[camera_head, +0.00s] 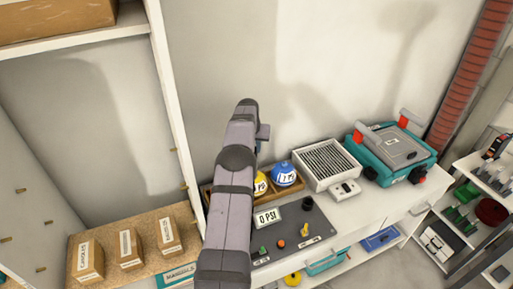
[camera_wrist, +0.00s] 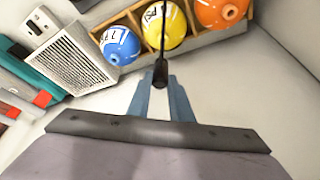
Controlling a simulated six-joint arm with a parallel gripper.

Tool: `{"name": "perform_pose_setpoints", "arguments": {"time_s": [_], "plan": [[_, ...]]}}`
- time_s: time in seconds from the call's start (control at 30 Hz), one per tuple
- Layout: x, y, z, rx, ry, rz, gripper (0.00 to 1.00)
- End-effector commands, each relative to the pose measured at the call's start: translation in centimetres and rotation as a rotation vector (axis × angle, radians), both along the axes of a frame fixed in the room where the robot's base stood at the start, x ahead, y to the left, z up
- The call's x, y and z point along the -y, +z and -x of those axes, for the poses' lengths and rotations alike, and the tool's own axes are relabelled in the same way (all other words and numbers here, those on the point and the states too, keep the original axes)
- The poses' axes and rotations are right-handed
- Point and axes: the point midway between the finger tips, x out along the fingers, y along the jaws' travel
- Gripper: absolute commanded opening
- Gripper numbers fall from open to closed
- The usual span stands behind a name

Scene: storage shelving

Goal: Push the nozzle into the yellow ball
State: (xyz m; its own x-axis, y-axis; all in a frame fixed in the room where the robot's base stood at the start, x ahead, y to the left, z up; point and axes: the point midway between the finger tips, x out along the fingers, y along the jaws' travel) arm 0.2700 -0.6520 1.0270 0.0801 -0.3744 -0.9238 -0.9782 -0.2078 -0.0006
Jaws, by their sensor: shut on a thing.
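The yellow ball (camera_wrist: 164,26) sits in the middle of a wooden divided tray (camera_wrist: 205,38) in the wrist view, between a blue ball (camera_wrist: 120,45) and an orange ball (camera_wrist: 221,12). In the head view the yellow ball (camera_head: 260,184) is partly hidden by my arm. My gripper (camera_wrist: 161,84) is shut on the black nozzle (camera_wrist: 160,71). A thin dark line runs from the nozzle up across the yellow ball in the wrist view. I cannot tell whether the nozzle touches the ball. The head view hides the orange ball.
A grey panel (camera_head: 292,224) with a "0 PSI" display (camera_head: 267,217) stands in front of the tray. A white vented box (camera_head: 326,163) and a teal case (camera_head: 392,151) stand to the right. A shelf post (camera_head: 172,110) and small cartons (camera_head: 129,249) are left.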

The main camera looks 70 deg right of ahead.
Motion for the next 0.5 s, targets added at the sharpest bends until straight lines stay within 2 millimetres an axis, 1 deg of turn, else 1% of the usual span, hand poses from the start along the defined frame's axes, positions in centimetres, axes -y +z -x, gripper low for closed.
{"name": "perform_pose_setpoints", "arguments": {"time_s": [0.3, 0.5], "plan": [[-0.03, 0.04, 0.04, 0.0, -0.001, 0.001, 0.0], [-0.03, -0.63, 0.05, -0.001, -0.001, 0.0, 0.0]]}}
